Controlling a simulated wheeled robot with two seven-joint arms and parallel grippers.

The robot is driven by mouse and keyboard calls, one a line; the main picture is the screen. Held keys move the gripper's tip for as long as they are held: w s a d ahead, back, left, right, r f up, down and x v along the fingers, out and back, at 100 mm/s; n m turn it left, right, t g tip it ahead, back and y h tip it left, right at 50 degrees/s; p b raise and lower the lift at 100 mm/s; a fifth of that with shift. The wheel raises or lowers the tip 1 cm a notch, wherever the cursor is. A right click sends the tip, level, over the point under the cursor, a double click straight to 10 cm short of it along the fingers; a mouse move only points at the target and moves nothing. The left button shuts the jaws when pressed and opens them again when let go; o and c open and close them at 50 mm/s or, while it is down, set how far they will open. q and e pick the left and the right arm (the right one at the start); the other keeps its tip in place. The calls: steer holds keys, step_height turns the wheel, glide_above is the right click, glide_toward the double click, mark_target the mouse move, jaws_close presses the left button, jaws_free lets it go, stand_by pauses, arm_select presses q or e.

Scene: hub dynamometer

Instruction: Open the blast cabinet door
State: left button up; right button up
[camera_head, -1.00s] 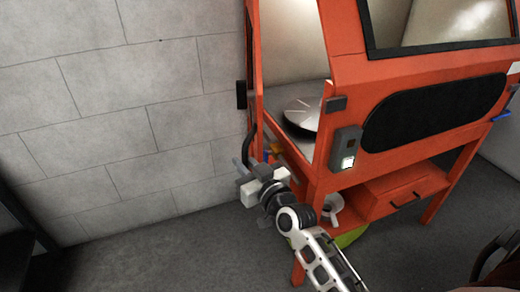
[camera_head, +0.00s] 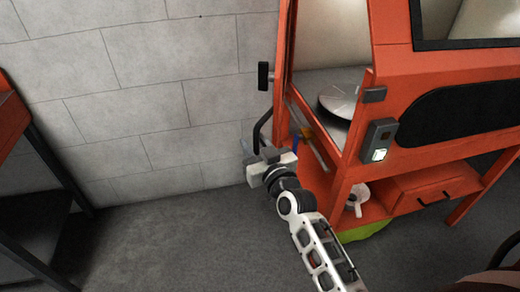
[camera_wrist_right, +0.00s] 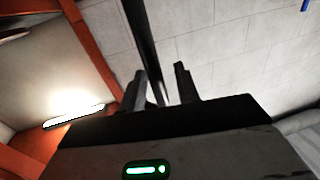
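The orange-red blast cabinet (camera_head: 405,58) fills the right of the head view. Its left side is open, and a round turntable shows inside. The door (camera_head: 284,60) appears swung out, seen nearly edge-on at the left of the opening. Its curved black handle (camera_head: 262,130) is on the outer side. My right gripper (camera_head: 264,152) is at the lower end of the handle. In the right wrist view the dark handle bar (camera_wrist_right: 146,45) runs down between the two fingers (camera_wrist_right: 161,82), which stand apart with a visible gap. Firm contact cannot be made out. My left gripper is not in view.
A grey block wall (camera_head: 150,90) stands behind and left of the door. A dark frame with an orange top (camera_head: 12,110) is at the left edge. The floor (camera_head: 170,245) between is clear. A control box (camera_head: 379,140) sits on the cabinet's front corner.

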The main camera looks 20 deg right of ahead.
steer(key=s+b, duration=0.1)
steer(key=s, duration=1.5)
steer(key=shift+d, duration=0.1)
steer(key=shift+d, duration=0.15)
steer(key=c, duration=0.7)
steer(key=d+f+n+y+b, duration=0.1)
steer(key=d+n+y, duration=0.2)
steer(key=d+y, duration=0.2)
steer(key=shift+s+d+f+n+g+b, duration=0.2)
steer(key=shift+s+d+n+g+b, duration=0.15)
steer(key=shift+d, duration=0.25)
steer(key=w+a+y, duration=0.2)
steer(key=w+a, duration=0.2)
steer(key=w, duration=0.9)
steer(key=shift+a+r+n+g, duration=0.4)
steer(key=shift+n+g, duration=0.05)
